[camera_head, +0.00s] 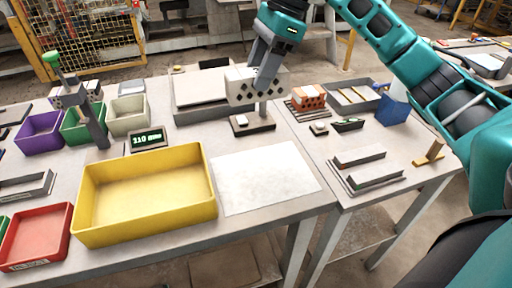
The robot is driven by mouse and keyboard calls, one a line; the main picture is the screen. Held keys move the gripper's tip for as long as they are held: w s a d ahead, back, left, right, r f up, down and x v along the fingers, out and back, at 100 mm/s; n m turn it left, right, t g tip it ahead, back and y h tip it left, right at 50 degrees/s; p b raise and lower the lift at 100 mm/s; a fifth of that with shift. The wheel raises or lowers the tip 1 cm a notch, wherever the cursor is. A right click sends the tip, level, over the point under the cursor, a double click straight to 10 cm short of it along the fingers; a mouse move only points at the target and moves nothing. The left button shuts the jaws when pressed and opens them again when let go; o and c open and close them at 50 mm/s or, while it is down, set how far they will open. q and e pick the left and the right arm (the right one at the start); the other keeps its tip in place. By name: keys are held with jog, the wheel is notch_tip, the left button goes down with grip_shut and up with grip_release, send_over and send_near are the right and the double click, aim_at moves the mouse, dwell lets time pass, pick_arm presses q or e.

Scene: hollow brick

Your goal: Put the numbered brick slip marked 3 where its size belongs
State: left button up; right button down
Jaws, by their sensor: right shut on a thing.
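My right gripper (262,82) comes down from the top and is shut on a pale grey brick piece with dark holes (240,88). The piece is held above a small dark-based stand (243,126); I cannot tell whether they touch. No number is readable on it, so I cannot tell whether it is the slip marked 3. A small display (148,138) seems to read 110 mm. Purple (38,133), green (82,129) and cream (128,117) bins stand at the back left.
A large yellow tray (146,226) stands at the front, with a red tray (36,237) left of it. A white sheet (264,177) lies flat and bare. An orange brick (308,97) and a blue container (392,111) stand on the right table.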

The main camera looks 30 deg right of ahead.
notch_tip(320, 180, down, 18)
jog(key=shift+r+b, duration=0.15)
jog(key=shift+b, duration=0.3)
jog(key=c, duration=0.5)
grip_release()
jog(key=shift+s, duration=0.1)
